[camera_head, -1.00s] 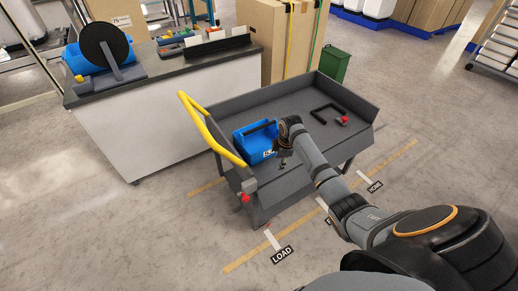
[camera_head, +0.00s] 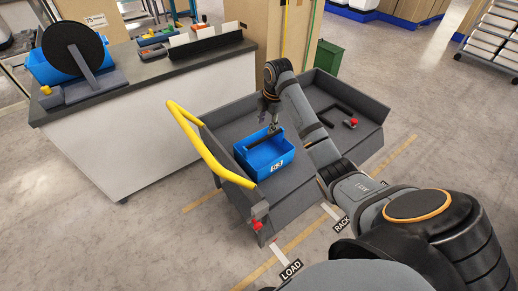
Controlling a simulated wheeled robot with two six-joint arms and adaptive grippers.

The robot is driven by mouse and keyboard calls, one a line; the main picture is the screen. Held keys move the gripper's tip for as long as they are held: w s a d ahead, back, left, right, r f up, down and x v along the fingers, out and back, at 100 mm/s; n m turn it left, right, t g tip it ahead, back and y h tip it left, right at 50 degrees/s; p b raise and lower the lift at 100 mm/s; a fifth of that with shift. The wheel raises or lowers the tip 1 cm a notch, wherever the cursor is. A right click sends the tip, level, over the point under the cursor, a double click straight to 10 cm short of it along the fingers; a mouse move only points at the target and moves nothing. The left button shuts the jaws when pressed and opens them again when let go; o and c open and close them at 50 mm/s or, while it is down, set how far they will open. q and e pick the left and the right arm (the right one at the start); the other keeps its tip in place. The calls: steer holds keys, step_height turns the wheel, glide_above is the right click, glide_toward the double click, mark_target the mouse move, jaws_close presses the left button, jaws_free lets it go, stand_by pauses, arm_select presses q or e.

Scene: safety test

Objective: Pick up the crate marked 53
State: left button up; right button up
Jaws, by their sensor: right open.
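A blue crate (camera_head: 272,165) with a dark handle bar across its top and a white label sits in the left part of the grey cart (camera_head: 230,128). The label looks like 53 but is small and blurred. My right gripper (camera_head: 272,125) points down at the far edge of the crate, by the handle bar. It is open. Whether its fingers touch or straddle the bar cannot be made out. My left gripper is out of view.
The cart has a yellow push handle (camera_head: 205,145) on its left and a black bracket with a red knob (camera_head: 351,122) in its right part. A workbench (camera_head: 150,115) stands close on the left. Floor labels line the cart's front.

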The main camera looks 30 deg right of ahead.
mark_target(262, 139)
steer(key=f, duration=0.4)
steer(key=shift+w+a+f, duration=0.1)
steer(key=shift+w+f, duration=0.1)
steer(key=shift+f, duration=0.15)
steer(key=shift+w+f, duration=0.1)
steer(key=shift+f, duration=0.05)
steer(key=shift+a+f, duration=0.15)
steer(key=shift+f, duration=0.45)
steer(key=f, duration=0.3)
steer(key=shift+w+a+f, duration=0.2)
steer(key=shift+w+f, duration=0.1)
steer(key=shift+w, duration=0.1)
steer(key=shift+f, duration=0.15)
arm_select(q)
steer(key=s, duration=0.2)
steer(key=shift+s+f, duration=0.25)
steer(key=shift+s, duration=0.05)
arm_select(e)
jaws_close()
